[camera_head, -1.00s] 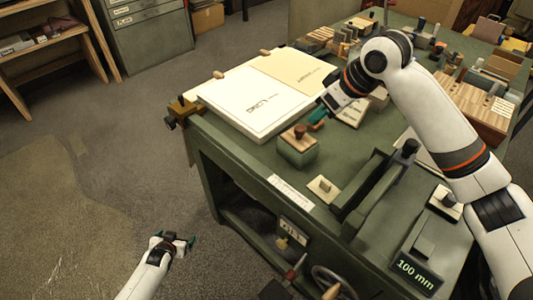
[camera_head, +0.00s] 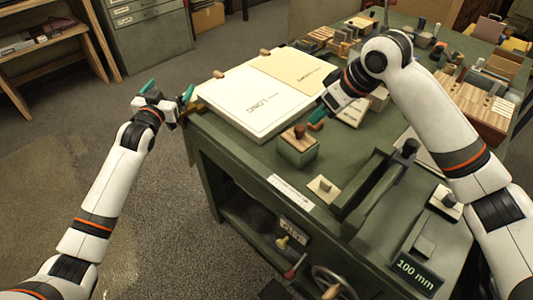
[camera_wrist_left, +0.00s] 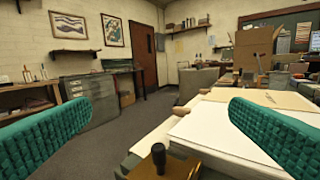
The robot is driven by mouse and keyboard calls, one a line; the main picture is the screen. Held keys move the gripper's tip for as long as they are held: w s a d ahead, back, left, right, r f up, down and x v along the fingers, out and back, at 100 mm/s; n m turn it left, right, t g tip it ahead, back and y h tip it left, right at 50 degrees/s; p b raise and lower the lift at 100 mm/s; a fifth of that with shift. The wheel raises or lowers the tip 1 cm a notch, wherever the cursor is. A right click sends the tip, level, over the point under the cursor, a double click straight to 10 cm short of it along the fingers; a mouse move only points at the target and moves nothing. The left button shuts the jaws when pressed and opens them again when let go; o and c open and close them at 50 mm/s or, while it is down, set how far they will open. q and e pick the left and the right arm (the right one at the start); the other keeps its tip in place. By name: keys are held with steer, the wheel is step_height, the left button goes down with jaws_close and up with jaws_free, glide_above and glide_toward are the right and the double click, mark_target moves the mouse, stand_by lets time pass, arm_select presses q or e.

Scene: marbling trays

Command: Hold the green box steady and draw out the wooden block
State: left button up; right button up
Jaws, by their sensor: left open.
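The green box (camera_head: 297,152) stands on the near part of the green bench, upright. The wooden block (camera_head: 299,136) shows at its top, with a dark knob on it; how deep it sits is hidden. My left gripper (camera_head: 168,90) is open and empty at the bench's left edge, beside the white board and well left of the box. Its two teal fingers (camera_wrist_left: 160,128) stand wide apart in the left wrist view.
A white board (camera_head: 245,105) with a cream sheet (camera_head: 292,75) lies behind the box. A small block on a pale plate (camera_head: 323,189) lies in front. A long green fixture (camera_head: 372,190) stands to the right. The floor left of the bench is clear.

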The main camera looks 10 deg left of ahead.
arm_select(q)
steer(key=s+d+r+m+g+h, duration=0.1)
steer(key=d+m+h, duration=0.15)
steer(key=d, duration=0.55)
steer(key=s+d+m+g+h, duration=0.1)
steer(key=s+d+h, duration=0.15)
steer(key=d, duration=0.55)
steer(key=m+g+h, duration=0.4)
steer(key=g, duration=0.2)
glide_toward(298, 146)
steer(key=shift+w+a+f+n, duration=0.15)
steer(key=shift+w+a+f, duration=0.15)
steer(key=shift+w+f, duration=0.2)
steer(key=shift+w+a+f+n, duration=0.1)
steer(key=shift+w+a+f, duration=0.25)
steer(key=shift+w+f, duration=0.15)
steer(key=shift+d+f, duration=0.15)
steer(key=shift+d, duration=0.05)
steer(key=x, duration=1.1)
steer(key=shift+w+d+f, duration=0.15)
steer(key=shift+w+f, duration=0.05)
steer(key=shift+f, duration=0.05)
steer(key=c, duration=1)
